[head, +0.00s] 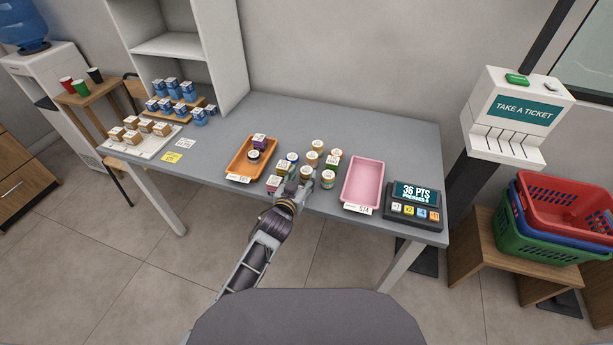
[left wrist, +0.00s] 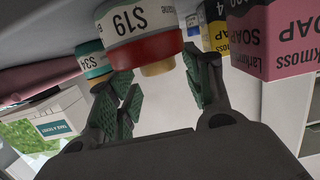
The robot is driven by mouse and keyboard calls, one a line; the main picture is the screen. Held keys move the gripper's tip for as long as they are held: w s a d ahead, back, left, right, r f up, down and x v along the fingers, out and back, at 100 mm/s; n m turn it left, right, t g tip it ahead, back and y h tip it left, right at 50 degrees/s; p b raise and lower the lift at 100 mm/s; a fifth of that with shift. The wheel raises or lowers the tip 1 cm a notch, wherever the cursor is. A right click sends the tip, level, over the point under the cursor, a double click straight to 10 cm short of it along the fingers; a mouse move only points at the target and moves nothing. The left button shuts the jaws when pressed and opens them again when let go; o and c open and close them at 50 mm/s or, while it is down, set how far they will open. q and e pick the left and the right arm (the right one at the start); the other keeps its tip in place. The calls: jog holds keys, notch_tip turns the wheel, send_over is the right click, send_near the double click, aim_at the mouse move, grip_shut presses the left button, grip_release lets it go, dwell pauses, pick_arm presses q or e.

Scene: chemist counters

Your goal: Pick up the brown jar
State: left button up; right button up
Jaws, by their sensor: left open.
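Several small lidded jars stand in a cluster on the grey counter. A brownish jar (head: 311,158) stands mid-cluster; another jar with a brown-gold body (head: 306,175) stands nearer the front. I cannot tell for sure which is the brown jar. My left gripper (head: 291,190) is at the front edge of the cluster, near a pink box (head: 273,184). In the left wrist view its fingers (left wrist: 163,85) are apart and empty. A jar with a $19 tag and a red band (left wrist: 145,48) appears upside down just beyond the fingertips. My right gripper is not seen.
A pink soap box (left wrist: 275,45) is close beside the right-hand finger in the left wrist view. An orange tray (head: 240,170) lies left of the cluster, a pink tray (head: 363,184) right of it. A points terminal (head: 414,205) stands at the right end.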

aim_at(305, 175)
pick_arm(q)
jog(key=shift+x, duration=2.2)
jog(key=shift+d+f, duration=0.1)
jog(key=shift+d, duration=0.05)
jog(key=c, duration=0.8)
jog(key=shift+r+p, duration=0.4)
jog(key=shift+r, duration=4.65)
